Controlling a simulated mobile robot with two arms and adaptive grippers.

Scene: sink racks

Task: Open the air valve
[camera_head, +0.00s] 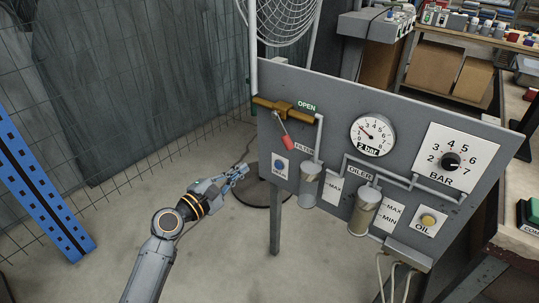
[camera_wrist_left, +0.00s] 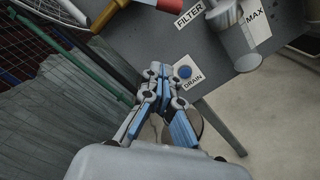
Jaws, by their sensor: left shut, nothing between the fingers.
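The air valve (camera_head: 285,106) is a brass fitting with a red-handled lever (camera_head: 285,131) at the upper left of the grey panel, beside a green OPEN label (camera_head: 307,106). The lever hangs downward, tilted slightly right. In the left wrist view the red handle (camera_wrist_left: 108,16) shows at the top, cut by the edge. My left gripper (camera_head: 240,172) is shut and empty, in front of the panel's left edge, below and left of the lever and apart from it. It shows in the left wrist view (camera_wrist_left: 160,72) near the blue DRAIN button. My right gripper is not in view.
The panel (camera_head: 330,95) also bears a blue DRAIN button (camera_head: 280,165), filter and oiler cups, a pressure gauge (camera_head: 372,135), a BAR dial (camera_head: 452,161) and a yellow OIL button (camera_head: 428,220). A blue upright (camera_head: 40,190) stands left.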

